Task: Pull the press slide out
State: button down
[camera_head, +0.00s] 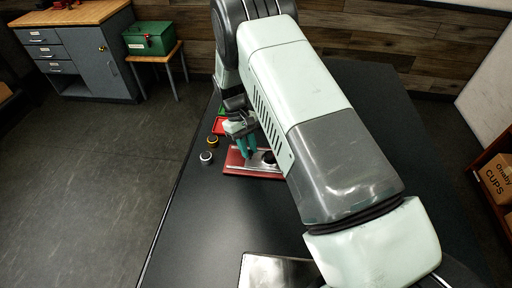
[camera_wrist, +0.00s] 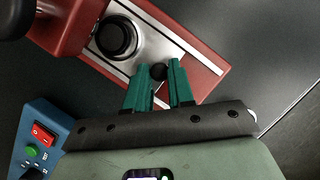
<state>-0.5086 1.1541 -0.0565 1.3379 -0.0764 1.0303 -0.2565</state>
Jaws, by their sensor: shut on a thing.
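The press has a red base (camera_head: 236,161) on the dark table, mostly hidden by my arm in the head view. In the wrist view its red body (camera_wrist: 72,28) is at the upper left, and a silver slide (camera_wrist: 141,42) with a round black seat (camera_wrist: 117,37) lies along the red base. A small black knob (camera_wrist: 158,71) stands at the slide's near end. My gripper (camera_wrist: 160,80) has its green fingers on either side of this knob, shut on it. The gripper also shows in the head view (camera_head: 248,154).
A blue control box (camera_wrist: 38,135) with a red switch and a green button sits at the lower left of the wrist view. The table's left front is clear.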

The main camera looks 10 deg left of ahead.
jog(key=a, duration=0.7)
jog(key=c, duration=1)
grip_release()
jog(key=v, duration=1.1)
jog(key=shift+d, duration=0.1)
